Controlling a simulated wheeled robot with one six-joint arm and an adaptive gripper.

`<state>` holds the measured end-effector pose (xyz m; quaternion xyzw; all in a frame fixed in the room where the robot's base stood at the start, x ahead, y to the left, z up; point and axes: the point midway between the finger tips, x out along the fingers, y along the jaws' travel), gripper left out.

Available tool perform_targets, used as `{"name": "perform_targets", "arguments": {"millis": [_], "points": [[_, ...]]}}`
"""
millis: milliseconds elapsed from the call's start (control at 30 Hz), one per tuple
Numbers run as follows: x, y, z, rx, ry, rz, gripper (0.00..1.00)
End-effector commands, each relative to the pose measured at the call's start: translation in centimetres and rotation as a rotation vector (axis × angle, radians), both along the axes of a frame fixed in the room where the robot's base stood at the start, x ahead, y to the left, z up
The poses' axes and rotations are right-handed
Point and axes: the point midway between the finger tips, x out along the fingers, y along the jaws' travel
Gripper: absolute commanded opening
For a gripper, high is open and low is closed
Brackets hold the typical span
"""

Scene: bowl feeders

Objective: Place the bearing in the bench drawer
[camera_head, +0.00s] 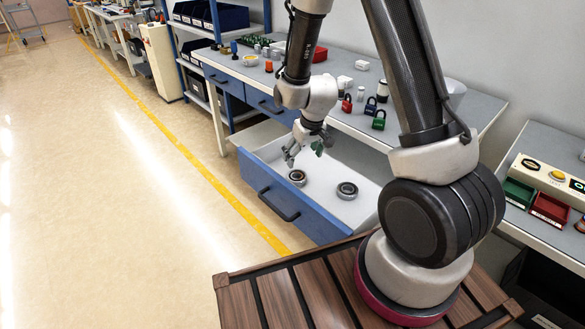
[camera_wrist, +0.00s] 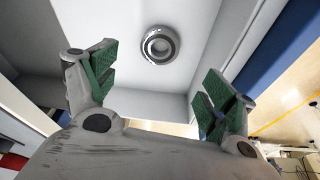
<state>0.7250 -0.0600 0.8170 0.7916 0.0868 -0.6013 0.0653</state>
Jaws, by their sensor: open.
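The bench drawer (camera_head: 312,212) is pulled open, with a blue front, a dark handle and a white inside. Two round metal bearings lie flat in it: one (camera_head: 297,177) close to the blue front, the other (camera_head: 347,190) further right. My gripper (camera_head: 303,152) is open and empty above the drawer, over its left part. In the wrist view, one bearing (camera_wrist: 160,45) lies on the white drawer floor (camera_wrist: 125,28), beyond the open green-padded fingers (camera_wrist: 160,82) and apart from them. I cannot tell which of the two bearings this is.
The grey bench top (camera_head: 340,122) above the drawer carries several padlocks, including a green one (camera_head: 379,120), and other small parts. A shut blue drawer (camera_head: 225,80) is to the left. The floor at left is clear.

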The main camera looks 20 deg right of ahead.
Motion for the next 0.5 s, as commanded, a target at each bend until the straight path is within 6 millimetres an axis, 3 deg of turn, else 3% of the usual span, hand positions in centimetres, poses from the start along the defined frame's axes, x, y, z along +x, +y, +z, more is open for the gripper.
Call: {"name": "perform_targets", "arguments": {"millis": [267, 333, 433, 500], "points": [[-0.1, -0.8, 1.8, 0.001, -0.002, 0.001, 0.84], [-0.3, -1.0, 3.2, 0.006, -0.008, -0.005, 0.84], [-1.1, -1.5, 7.2, 0.019, -0.021, -0.019, 0.84], [-2.4, -2.2, 11.1, 0.029, -0.034, -0.034, 0.84]]}}
